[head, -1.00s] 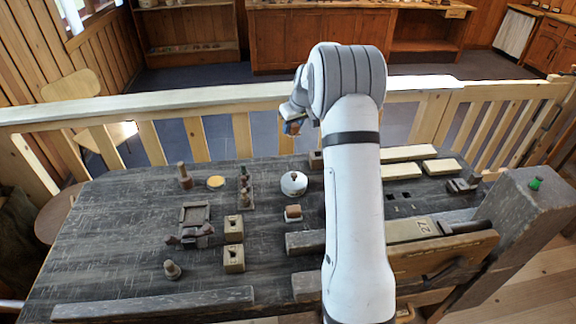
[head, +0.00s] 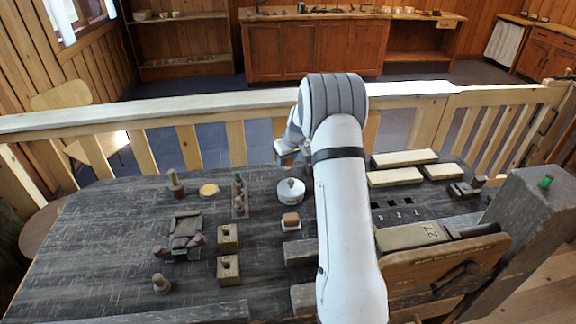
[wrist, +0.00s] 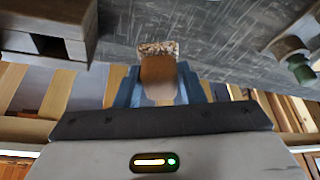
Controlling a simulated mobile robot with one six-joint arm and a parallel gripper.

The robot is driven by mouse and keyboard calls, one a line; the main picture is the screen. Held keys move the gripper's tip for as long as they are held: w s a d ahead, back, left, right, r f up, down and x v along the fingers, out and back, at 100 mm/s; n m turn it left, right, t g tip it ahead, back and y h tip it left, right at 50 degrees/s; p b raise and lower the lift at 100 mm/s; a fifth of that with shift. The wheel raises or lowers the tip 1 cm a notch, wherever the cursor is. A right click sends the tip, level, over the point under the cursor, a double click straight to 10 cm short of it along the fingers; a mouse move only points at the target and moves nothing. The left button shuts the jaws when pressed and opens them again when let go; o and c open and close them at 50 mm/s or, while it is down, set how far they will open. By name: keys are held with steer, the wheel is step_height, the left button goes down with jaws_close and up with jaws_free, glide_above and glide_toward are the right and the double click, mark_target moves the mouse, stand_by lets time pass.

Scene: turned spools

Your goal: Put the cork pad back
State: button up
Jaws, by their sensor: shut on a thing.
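The cork pad, a brown block with a speckled cork face, shows in the wrist view (wrist: 158,68). My gripper (wrist: 158,92) is shut on its brown part between blue fingers, and the speckled end points away from the gripper. In the head view my gripper (head: 287,155) is above the far edge of the bench, behind the white round pot; the pad is too small to make out clearly there. Which place on the bench belongs to the pad cannot be told.
The dark bench (head: 110,235) carries a white pot (head: 291,191), a small brown block on a pale base (head: 290,221), a yellow disc (head: 209,190), a rack of spools (head: 240,197) and two holed blocks (head: 228,238). A pale railing (head: 230,112) runs behind.

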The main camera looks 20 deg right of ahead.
mark_target(287, 166)
steer(key=shift+f, duration=1.55)
steer(key=shift+f, duration=0.1)
steer(key=shift+f, duration=0.15)
steer(key=o, duration=1)
steer(key=shift+c, duration=0.2)
